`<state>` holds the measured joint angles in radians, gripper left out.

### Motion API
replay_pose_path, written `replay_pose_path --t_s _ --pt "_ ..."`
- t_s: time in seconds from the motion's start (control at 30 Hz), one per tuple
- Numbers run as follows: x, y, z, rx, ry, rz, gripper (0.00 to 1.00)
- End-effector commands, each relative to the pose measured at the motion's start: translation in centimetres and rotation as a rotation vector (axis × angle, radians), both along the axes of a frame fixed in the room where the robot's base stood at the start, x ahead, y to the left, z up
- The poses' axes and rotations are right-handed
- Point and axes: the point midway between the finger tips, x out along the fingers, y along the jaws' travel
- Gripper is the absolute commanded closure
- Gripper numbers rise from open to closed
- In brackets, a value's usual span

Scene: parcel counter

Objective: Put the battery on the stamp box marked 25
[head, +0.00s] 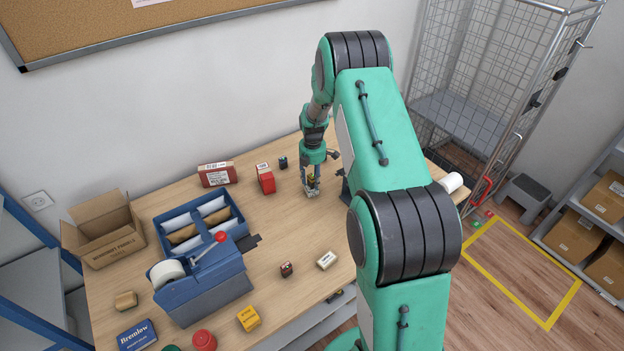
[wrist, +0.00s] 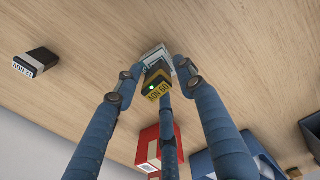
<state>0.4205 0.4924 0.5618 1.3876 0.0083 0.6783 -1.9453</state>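My gripper (head: 311,190) is low over the tabletop, right of the red box. In the wrist view its blue fingers (wrist: 159,72) stand close around a small black and yellow block (wrist: 157,80) with a green dot and a printed label. I take this block for the battery; whether the fingers press on it is unclear. A pale grey item (wrist: 153,50) lies just beyond it, partly hidden. Small boxes on the table include a red one (head: 266,182), a cream one (head: 327,260) and a yellow one (head: 249,318). I cannot read which is marked 25.
A blue tray (head: 236,220) and a blue tape dispenser (head: 205,295) stand left of centre. An open carton (head: 105,240) is at the far left. A dark block (head: 286,269) and a wider red box (head: 217,175) also stand there.

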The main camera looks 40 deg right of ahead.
Motion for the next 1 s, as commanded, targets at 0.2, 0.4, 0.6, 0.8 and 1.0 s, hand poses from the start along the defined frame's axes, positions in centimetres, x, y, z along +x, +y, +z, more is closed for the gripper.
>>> replay_pose_path --t_s 0.2,0.4,0.6,0.8,1.0 --pt "0.1 0.0 0.9 -0.001 -0.002 0.000 0.61" --pt "0.0 0.0 3.2 -0.001 -0.002 0.000 0.61" --pt "-0.1 0.0 6.5 -0.001 -0.003 0.000 0.61" --pt "-0.1 0.0 9.7 -0.001 -0.002 0.000 0.61" --pt "-0.3 0.0 11.6 0.000 0.000 0.000 0.61"
